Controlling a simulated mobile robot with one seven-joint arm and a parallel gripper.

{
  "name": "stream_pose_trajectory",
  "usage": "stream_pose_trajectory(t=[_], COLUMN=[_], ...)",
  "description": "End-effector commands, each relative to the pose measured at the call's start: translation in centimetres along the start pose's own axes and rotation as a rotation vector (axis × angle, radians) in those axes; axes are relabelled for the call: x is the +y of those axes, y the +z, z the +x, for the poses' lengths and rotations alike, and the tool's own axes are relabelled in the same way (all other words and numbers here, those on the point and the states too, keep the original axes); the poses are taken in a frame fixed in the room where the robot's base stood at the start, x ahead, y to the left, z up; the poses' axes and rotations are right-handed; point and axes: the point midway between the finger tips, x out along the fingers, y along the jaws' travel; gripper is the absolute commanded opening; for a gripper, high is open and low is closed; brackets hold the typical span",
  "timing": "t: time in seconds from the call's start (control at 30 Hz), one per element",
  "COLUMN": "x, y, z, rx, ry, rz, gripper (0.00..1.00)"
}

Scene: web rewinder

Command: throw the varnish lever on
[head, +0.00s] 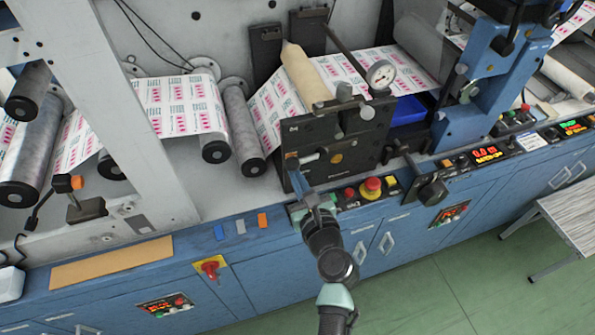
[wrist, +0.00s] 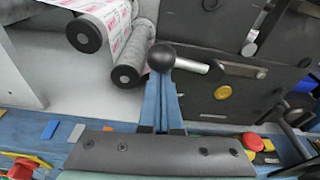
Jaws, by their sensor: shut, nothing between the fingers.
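The lever, which I take to be the varnish lever, shows in the wrist view as a black ball knob (wrist: 161,57) on a short silver rod (wrist: 193,66). The rod runs right to a pivot on the dark side plate. In the head view the silver rod (head: 309,158) shows at the plate's left part, and its knob is hard to make out behind my fingers. My gripper (wrist: 162,82) has its blue fingers together and empty, with the tips right at the knob. I cannot tell whether they touch it. It also shows in the head view (head: 294,170).
Printed web (head: 178,106) and rollers (head: 243,132) lie left. A pressure gauge (head: 380,75) stands above the plate. The ledge left of my gripper holds small blue, grey and orange pieces.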

Motion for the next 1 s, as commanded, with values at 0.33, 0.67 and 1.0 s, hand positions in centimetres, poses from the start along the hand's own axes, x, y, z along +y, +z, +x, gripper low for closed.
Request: stream_pose_trajectory(t=[0.33,0.67,1.0], x=[-0.5,-1.7,-3.1], y=[3.2,5.1,6.1], z=[-0.5,-0.8,-1.0], rx=[-0.002,-0.004,-0.004], ry=[0.057,0.109,0.155], rz=[0.328,0.636,0.904], gripper=[0.0,0.0,0.0])
